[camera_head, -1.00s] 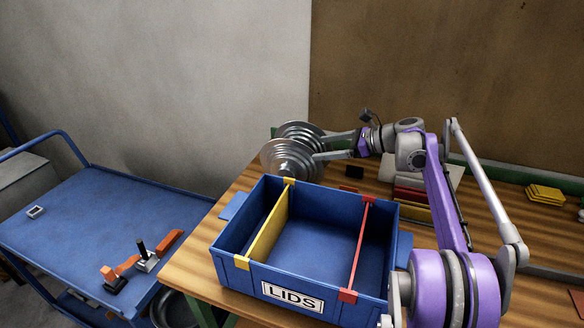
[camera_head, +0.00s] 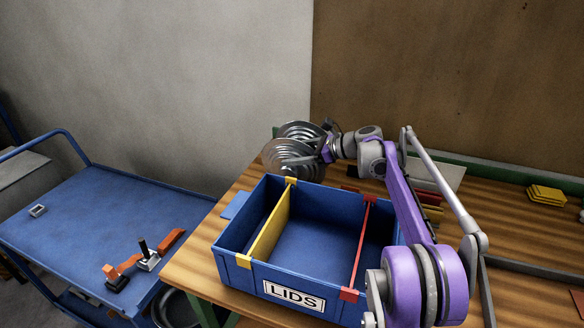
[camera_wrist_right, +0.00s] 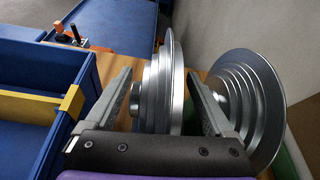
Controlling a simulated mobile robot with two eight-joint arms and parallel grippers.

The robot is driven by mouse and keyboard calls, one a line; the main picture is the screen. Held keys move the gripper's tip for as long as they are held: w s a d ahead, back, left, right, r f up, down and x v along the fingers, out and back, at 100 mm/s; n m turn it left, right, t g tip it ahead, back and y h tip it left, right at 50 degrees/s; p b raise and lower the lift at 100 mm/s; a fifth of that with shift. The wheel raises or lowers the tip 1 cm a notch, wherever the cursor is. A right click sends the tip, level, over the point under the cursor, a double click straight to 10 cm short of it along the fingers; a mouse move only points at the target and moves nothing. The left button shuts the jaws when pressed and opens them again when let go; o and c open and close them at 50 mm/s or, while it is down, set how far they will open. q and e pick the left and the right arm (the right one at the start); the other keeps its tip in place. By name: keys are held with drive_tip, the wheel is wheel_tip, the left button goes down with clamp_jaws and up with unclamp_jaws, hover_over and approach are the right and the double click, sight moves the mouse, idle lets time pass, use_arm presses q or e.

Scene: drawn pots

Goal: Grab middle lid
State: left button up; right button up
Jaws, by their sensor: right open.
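Two round, stepped silver lids stand on edge behind the box on the wooden table. In the head view, the nearer lid (camera_head: 287,158) partly covers the farther lid (camera_head: 297,130). My right gripper (camera_head: 325,148) is at their right side. In the right wrist view, my right gripper (camera_wrist_right: 160,92) is open, with the nearer lid (camera_wrist_right: 171,85) edge-on between its fingers and no clear grip on it. The farther lid (camera_wrist_right: 250,95) is outside the right finger. No third lid shows, so I cannot tell which is the middle one. My left gripper is not in view.
A blue box labelled LIDS (camera_head: 293,297) stands in front of the lids, with a yellow divider (camera_head: 268,235) and a red divider (camera_head: 359,250); its visible compartments look empty. A blue cart (camera_head: 90,215) holding tools is at left. Yellow pieces (camera_head: 545,195) lie at far right.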

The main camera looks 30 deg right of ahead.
clamp_jaws()
idle(0.6)
